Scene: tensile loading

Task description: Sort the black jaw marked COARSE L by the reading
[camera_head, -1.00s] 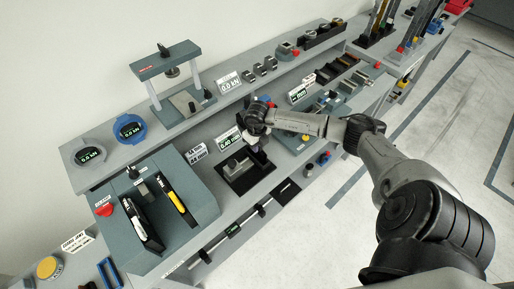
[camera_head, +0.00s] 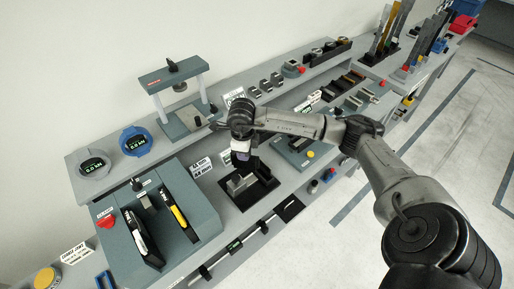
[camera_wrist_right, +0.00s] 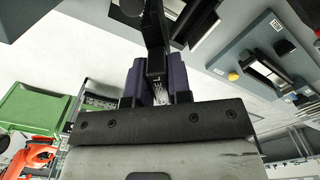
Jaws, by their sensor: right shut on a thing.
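My right gripper (camera_head: 240,158) is over the small black stand (camera_head: 268,181) with a grey metal block (camera_head: 238,184) on the lower bench surface. In the right wrist view its purple fingers (camera_wrist_right: 158,78) are shut on a black piece (camera_wrist_right: 155,45), which I take for the black jaw. The COARSE L marking cannot be read, and the arm hides the jaw in the head view. I cannot tell if the jaw touches the stand. The small reading display by this stand is hidden behind my arm. My left gripper is not in view.
A grey press frame (camera_head: 173,78) and a blue round gauge (camera_head: 136,140) stand on the back shelf. A sloped grey console (camera_head: 185,190) with a red button (camera_head: 106,221) is left of the stand. Several dark blocks (camera_head: 343,82) lie in rows to the right.

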